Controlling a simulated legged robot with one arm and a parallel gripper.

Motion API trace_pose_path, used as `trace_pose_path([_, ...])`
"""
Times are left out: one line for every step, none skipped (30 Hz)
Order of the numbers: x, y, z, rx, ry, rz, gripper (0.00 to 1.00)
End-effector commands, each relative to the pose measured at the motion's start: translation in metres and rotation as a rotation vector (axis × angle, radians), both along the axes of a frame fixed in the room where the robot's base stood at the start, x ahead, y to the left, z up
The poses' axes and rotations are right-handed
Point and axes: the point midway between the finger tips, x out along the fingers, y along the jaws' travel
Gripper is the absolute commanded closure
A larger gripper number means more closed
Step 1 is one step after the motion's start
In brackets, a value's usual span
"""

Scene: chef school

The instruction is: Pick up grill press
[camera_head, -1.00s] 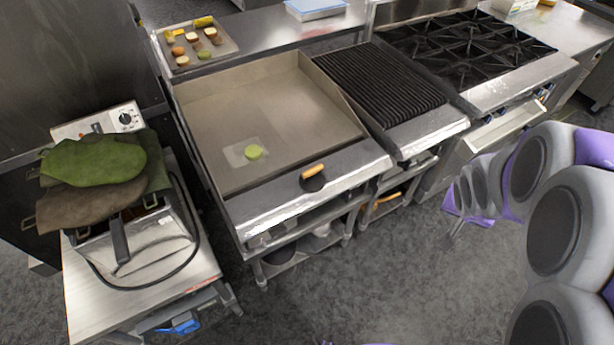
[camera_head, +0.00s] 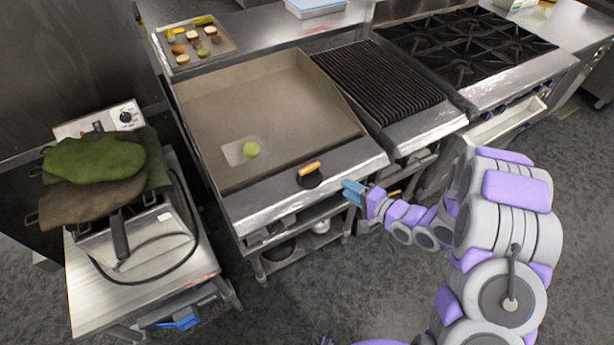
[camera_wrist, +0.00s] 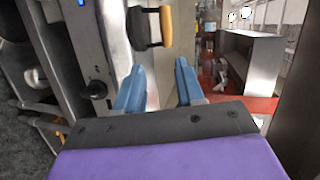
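The grill press (camera_head: 312,179) is a dark round plate with an orange-tan handle. It lies on the front steel ledge of the flat griddle (camera_head: 240,95) in the head view. In the wrist view the grill press (camera_wrist: 144,30) shows at the top, ahead of the fingers, its handle on the right side. My gripper (camera_head: 352,192) is in front of the griddle's front edge, to the right of the press and apart from it. In the wrist view my gripper (camera_wrist: 158,85) has its two blue fingers spread with nothing between them.
A ribbed grill (camera_head: 378,85) and a burner stove (camera_head: 465,45) stand to the right. A tray of food pieces (camera_head: 196,44) is behind. A fryer with green and brown mitts (camera_head: 95,165) stands left.

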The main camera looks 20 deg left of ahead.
Motion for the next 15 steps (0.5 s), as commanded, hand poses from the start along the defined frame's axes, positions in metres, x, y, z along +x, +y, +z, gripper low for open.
trace_pose_path([-0.004, 0.004, -0.001, 0.036, 0.017, 0.008, 0.62])
trace_pose_path([-0.006, 0.007, -0.001, 0.052, 0.025, 0.011, 0.62])
trace_pose_path([-0.008, 0.011, -0.001, 0.068, 0.034, 0.016, 0.62])
trace_pose_path([-0.009, 0.015, -0.001, 0.075, 0.038, 0.017, 0.62])
trace_pose_path([-0.009, 0.020, -0.002, 0.080, 0.039, 0.020, 0.62])
trace_pose_path([-0.008, 0.026, -0.003, 0.082, 0.042, 0.023, 0.62])
trace_pose_path([-0.007, 0.030, -0.004, 0.082, 0.042, 0.025, 0.62])
trace_pose_path([-0.006, 0.036, -0.006, 0.081, 0.042, 0.026, 0.62])
trace_pose_path([-0.004, 0.044, -0.007, 0.078, 0.041, 0.026, 0.62])
trace_pose_path([-0.002, 0.050, -0.009, 0.077, 0.040, 0.027, 0.62])
trace_pose_path([0.000, 0.055, -0.010, 0.077, 0.040, 0.027, 0.62])
trace_pose_path([0.004, 0.062, -0.011, 0.077, 0.038, 0.025, 0.62])
trace_pose_path([0.006, 0.066, -0.012, 0.077, 0.038, 0.026, 0.62])
trace_pose_path([0.008, 0.070, -0.013, 0.077, 0.038, 0.025, 0.62])
trace_pose_path([0.010, 0.074, -0.014, 0.077, 0.038, 0.027, 0.62])
